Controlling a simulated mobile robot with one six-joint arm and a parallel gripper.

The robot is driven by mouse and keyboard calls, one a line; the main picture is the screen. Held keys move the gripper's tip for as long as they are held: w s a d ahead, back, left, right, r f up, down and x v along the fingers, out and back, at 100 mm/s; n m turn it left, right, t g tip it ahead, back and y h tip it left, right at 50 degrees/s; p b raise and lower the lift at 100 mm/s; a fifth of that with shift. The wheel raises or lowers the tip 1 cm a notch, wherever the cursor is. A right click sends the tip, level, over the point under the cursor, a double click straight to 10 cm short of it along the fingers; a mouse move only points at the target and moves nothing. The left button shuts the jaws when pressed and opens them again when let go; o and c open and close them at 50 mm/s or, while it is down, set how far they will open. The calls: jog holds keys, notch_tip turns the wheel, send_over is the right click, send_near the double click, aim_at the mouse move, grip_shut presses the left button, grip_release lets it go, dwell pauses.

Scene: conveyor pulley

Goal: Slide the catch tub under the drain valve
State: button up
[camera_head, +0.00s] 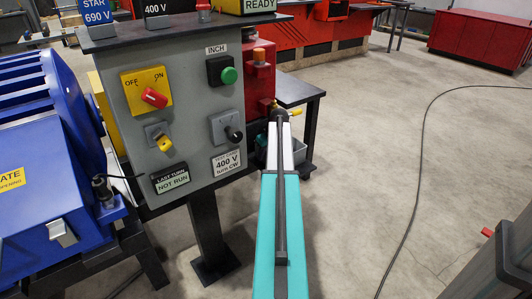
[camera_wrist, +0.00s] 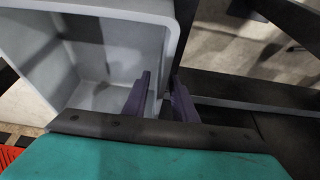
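The light grey catch tub (camera_wrist: 105,45) fills the upper left of the wrist view, and its inside shows empty. My gripper (camera_wrist: 161,78) has its two dark fingers apart, one at each side of the tub's right wall; contact cannot be told. My gripper there is hidden at the far end of my arm. A yellow lever (camera_head: 295,113), perhaps the drain valve's handle, shows at the red unit (camera_head: 259,75); the outlet is hidden.
A grey control panel (camera_head: 185,165) on a post stands left of my arm. A black stand (camera_head: 300,92) is under and beside the red unit. A blue machine (camera_head: 45,165) is at left. A cable (camera_head: 420,165) crosses the otherwise open floor at right.

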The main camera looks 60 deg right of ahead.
jog(key=shift+x, duration=1.1)
grip_shut()
